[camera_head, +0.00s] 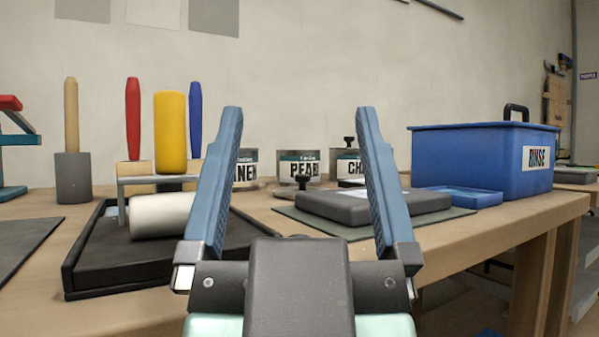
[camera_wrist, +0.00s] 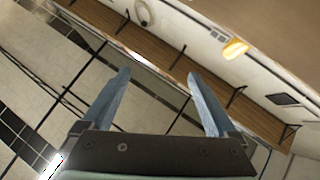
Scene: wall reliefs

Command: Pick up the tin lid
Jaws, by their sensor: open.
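A dark tin lid with a small knob (camera_head: 302,181) appears to lie on the table in front of the PEARL tin (camera_head: 298,164). The grey slab hides much of its disc. The PEARL tin shows no knob on top. The tin on its right (camera_head: 343,164) has a knobbed lid on it. A third tin (camera_head: 246,166) is partly hidden by my left finger. My gripper (camera_head: 298,110) is open and empty, nearer the camera than the tins, with its fingers either side of them in the picture. In the wrist view my gripper (camera_wrist: 160,80) is also open, with no lid visible.
A grey slab (camera_head: 375,207) on a dark mat lies in front of the tins. A blue RINSE tub (camera_head: 480,160) and shallow blue tray (camera_head: 462,197) stand right. A black tray (camera_head: 100,265) with a white roller (camera_head: 160,217) lies left, near upright handled tools.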

